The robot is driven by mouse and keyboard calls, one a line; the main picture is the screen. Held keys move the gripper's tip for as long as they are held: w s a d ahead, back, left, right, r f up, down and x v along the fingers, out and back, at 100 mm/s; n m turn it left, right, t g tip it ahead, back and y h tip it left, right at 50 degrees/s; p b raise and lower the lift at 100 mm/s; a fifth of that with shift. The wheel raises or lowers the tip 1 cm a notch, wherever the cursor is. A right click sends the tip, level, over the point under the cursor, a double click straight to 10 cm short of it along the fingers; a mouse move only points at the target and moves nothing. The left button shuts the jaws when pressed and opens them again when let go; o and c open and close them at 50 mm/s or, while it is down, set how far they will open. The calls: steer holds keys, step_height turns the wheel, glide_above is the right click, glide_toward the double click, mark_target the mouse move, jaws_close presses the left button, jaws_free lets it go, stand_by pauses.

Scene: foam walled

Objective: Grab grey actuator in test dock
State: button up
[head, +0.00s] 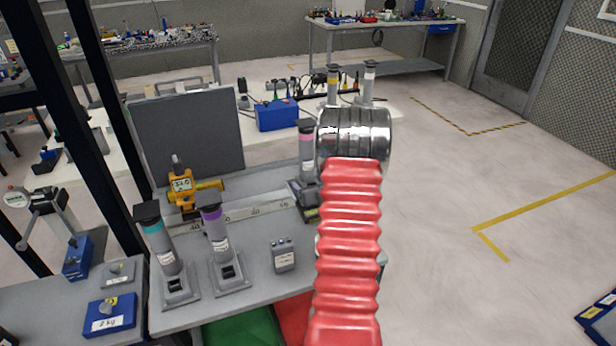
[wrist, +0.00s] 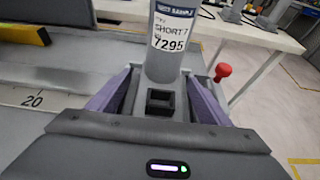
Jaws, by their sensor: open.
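In the wrist view a grey actuator (wrist: 168,55) with a white label reading "SHORT 7295" stands upright in a grey dock base (wrist: 160,128) with a dark square socket in front. My gripper (wrist: 158,75) is open, its purple fingers on both sides of the actuator's lower part, with a visible gap on the right. The actuator's top is out of that view. In the head view a pink-banded grey actuator (head: 306,150) stands just left of my red arm and looks like the same one. My arm hides part of its surroundings.
Teal-banded (head: 162,245) and purple-banded (head: 216,235) actuators stand in docks at the bench's front left. A yellow device (head: 190,190) stands before a dark panel (head: 190,140). A small grey box (head: 284,256) sits near the front edge. A red knob (wrist: 223,72) is right of the dock.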

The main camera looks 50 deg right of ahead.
stand_by(0.3)
steer(key=shift+r, duration=0.1)
steer(key=c, duration=1.6)
